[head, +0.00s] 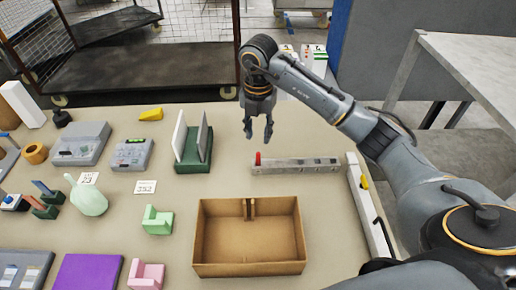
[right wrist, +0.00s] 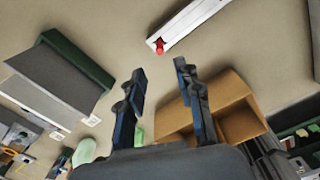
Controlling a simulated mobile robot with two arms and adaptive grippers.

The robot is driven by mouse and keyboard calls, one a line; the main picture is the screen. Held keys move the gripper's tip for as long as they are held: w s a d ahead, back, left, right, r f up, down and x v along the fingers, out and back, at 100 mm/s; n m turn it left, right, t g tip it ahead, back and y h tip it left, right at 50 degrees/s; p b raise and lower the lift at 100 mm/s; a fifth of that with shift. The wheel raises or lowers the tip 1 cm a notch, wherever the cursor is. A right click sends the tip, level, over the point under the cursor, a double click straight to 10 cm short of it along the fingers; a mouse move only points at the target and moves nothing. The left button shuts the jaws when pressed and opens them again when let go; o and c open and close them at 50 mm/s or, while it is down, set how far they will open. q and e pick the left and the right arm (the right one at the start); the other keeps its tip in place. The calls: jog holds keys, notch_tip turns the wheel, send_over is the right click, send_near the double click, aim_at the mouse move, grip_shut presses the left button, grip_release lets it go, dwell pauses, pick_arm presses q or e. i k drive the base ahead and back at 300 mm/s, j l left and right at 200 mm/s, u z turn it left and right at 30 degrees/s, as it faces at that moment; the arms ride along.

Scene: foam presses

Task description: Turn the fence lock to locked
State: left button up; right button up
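A long grey bar (head: 305,166) with a red upright knob (head: 258,158) at its left end lies on the table; it looks like the fence lock, though no lock marking is readable. In the right wrist view the bar (right wrist: 195,22) and its red knob (right wrist: 160,46) show beyond the fingers. My right gripper (head: 258,136) points down just behind the red knob, open, empty and apart from it; its spread fingers show in the wrist view (right wrist: 160,72). My left gripper is not in view.
An open cardboard box (head: 203,238) stands in front of the bar. A green stand with upright plates (head: 194,162) is to the left. A white rail with a yellow part (head: 366,208) lies at the right edge. Table between stand and bar is clear.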

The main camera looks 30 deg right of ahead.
aim_at(363, 185)
jog(key=k+j, duration=0.5)
jog(key=k, duration=0.2)
jog(key=k+j, duration=0.5)
jog(key=k, duration=0.15)
